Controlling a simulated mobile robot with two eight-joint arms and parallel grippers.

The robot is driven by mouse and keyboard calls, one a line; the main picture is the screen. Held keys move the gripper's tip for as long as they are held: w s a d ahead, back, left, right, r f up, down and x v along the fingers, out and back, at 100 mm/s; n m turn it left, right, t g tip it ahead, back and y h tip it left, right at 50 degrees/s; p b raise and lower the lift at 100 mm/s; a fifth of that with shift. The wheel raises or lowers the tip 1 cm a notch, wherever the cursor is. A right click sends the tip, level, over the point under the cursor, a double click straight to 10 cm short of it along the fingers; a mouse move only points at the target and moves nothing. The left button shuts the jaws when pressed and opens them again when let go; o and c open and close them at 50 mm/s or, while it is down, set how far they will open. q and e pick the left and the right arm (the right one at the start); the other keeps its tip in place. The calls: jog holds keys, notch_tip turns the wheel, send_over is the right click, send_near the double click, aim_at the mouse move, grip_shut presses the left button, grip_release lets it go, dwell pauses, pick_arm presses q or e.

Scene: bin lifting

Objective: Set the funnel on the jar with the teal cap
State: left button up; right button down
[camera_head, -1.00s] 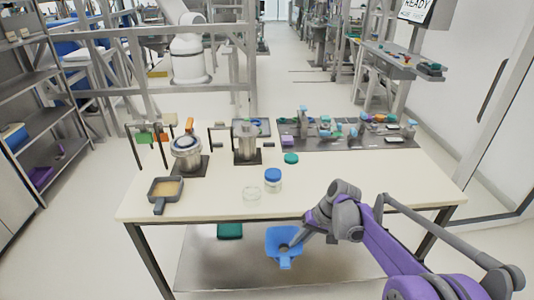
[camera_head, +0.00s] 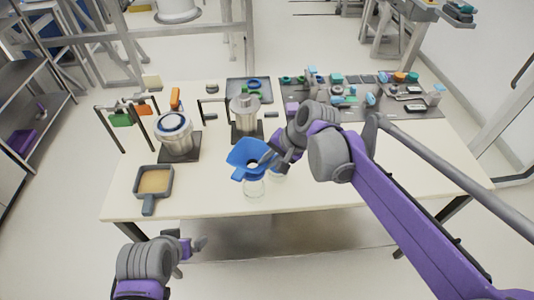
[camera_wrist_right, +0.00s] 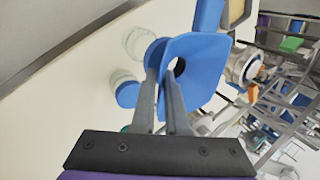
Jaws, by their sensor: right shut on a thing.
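My right gripper (camera_head: 268,158) is shut on the rim of the blue funnel (camera_head: 246,152). The funnel is above the front middle of the table, wide mouth tilted toward the head camera. In the right wrist view the gripper (camera_wrist_right: 164,82) pinches the edge of the funnel (camera_wrist_right: 195,62). A clear jar with no cap visible (camera_head: 254,188) shows just below the funnel; it is also in the wrist view (camera_wrist_right: 137,42). A blue-capped jar (camera_wrist_right: 127,94) stands beside it, mostly hidden by my gripper in the head view. A teal bit (camera_wrist_right: 125,129) shows partly in the wrist view. My left gripper (camera_head: 198,246) is before the table, its jaws unclear.
A tan-filled square pan (camera_head: 154,181) is on the table (camera_head: 215,200) at left. A metal pot (camera_head: 175,136) and a metal canister (camera_head: 244,115) stand behind. A dark mat with several small parts (camera_head: 375,110) is at back right.

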jog(key=shift+s+f, duration=0.15)
jog(key=shift+f, duration=0.3)
pick_arm(q)
jog(key=f+b, duration=0.1)
jog(key=s+f, duration=0.1)
jog(key=s+f+b, duration=0.1)
jog(key=f, duration=0.1)
jog(key=shift+f+b, duration=0.1)
jog(key=shift+b, duration=0.2)
pick_arm(e)
jog(key=f, duration=0.4)
jog(key=shift+w+f, duration=0.2)
jog(key=shift+f, duration=0.2)
pick_arm(q)
jog(key=shift+w, duration=0.15)
pick_arm(e)
jog(key=shift+a+r, duration=0.1)
pick_arm(q)
jog(key=shift+s+f+g+b, duration=0.15)
jog(key=shift+s+f+b, duration=0.05)
jog(key=shift+f+b, duration=0.2)
jog(key=shift+s+f+g+b, duration=0.15)
jog(key=shift+f+b, duration=0.1)
jog(key=shift+f, duration=0.25)
pick_arm(e)
jog(key=shift+f, duration=1.1)
dwell(1.1)
jog(key=c, duration=0.8)
grip_release()
jog(key=shift+c, duration=0.2)
